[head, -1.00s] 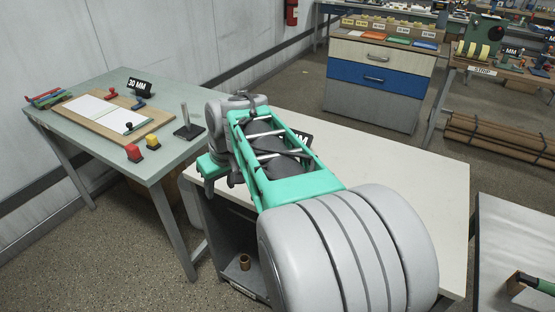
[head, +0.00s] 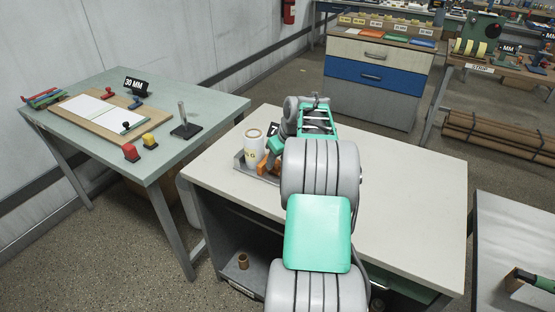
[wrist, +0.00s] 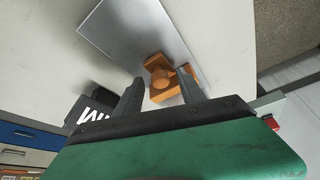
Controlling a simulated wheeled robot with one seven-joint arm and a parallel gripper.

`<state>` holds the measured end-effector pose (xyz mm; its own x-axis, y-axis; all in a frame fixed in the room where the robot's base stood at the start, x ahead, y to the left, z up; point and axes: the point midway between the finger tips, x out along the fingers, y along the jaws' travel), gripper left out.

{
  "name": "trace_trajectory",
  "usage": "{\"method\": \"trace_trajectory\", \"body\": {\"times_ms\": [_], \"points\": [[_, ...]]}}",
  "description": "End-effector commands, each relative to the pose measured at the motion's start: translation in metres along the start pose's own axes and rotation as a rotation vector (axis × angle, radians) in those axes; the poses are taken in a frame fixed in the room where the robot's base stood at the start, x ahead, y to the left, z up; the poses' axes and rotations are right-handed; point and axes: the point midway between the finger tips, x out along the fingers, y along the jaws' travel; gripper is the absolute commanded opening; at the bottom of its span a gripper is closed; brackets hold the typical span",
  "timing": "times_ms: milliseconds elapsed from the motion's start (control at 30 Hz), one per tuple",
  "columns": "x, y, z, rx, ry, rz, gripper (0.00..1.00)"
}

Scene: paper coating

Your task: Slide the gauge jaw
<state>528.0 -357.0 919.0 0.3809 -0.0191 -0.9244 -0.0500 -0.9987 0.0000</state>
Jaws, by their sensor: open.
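An orange gauge jaw with a round knob (wrist: 160,76) sits on a grey metal plate (wrist: 125,22) in the wrist view. Orange parts (head: 264,166) also show in the head view, beside the white cylinder on the front table. My gripper (wrist: 163,92) is open and empty, with its two dark fingers on either side of the orange piece's near end. I cannot tell whether a finger touches it. In the head view my arm hides most of the gauge and the fingertips.
A white cylinder (head: 254,150) stands on the plate left of the orange parts. A black number sign (wrist: 92,108) is close by my gripper. The right part of the white table (head: 410,190) is clear. A green table (head: 205,97) with stamps stands at left.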

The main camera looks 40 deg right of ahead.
Motion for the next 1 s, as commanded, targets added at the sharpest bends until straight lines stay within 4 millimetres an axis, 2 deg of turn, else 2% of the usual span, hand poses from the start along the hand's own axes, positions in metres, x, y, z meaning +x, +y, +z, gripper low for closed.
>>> {"method": "trace_trajectory", "body": {"times_ms": [167,700,1000], "points": [[-0.0003,0.0000,-0.0003,0.000,0.001,0.001,0.46],[-0.0007,-0.0001,-0.0004,0.000,0.001,0.001,0.01],[-0.0009,0.0000,-0.0005,0.000,0.001,0.001,0.00]]}}
